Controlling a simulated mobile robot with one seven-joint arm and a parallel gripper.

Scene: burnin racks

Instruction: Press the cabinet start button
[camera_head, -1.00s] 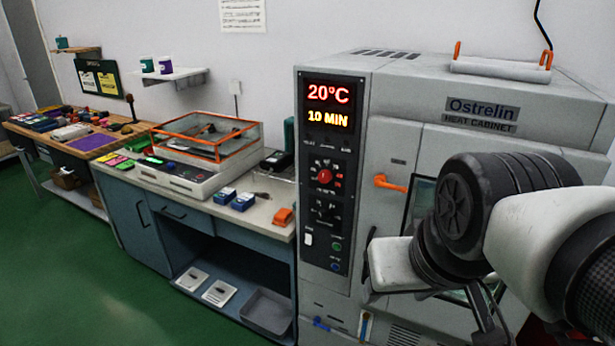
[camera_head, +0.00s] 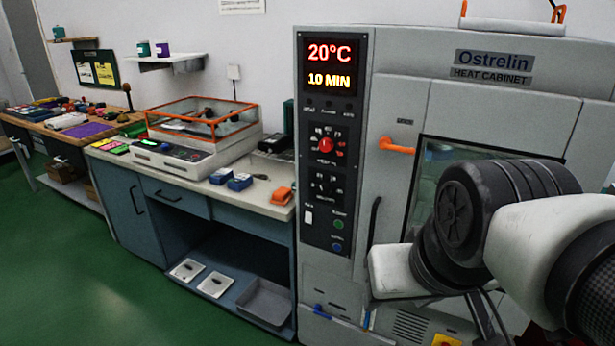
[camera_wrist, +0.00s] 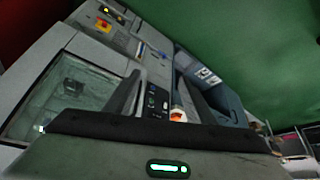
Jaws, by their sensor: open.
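The heat cabinet (camera_head: 400,90) stands at centre right, door shut. Its dark control panel (camera_head: 312,190) has a lit display (camera_head: 329,66) reading 20°C and 10 MIN, a red knob (camera_head: 325,145), a black knob, and a white switch (camera_head: 308,217). Below are a green button (camera_head: 338,224) and a blue button (camera_head: 337,246); their labels are too small to read. My gripper (camera_wrist: 160,88) is open and empty in the wrist view, the panel (camera_wrist: 156,101) showing beyond and between its fingers. In the head view its pale body is in front of the cabinet door, right of the panel; its fingertips are unclear there.
An orange latch (camera_head: 397,145) and dark door handle (camera_head: 375,222) are close to the panel. A bench (camera_head: 180,205) to the left carries an orange-framed instrument (camera_head: 190,140), blue boxes and an orange item (camera_head: 282,196). Green floor (camera_head: 90,290) is clear in front.

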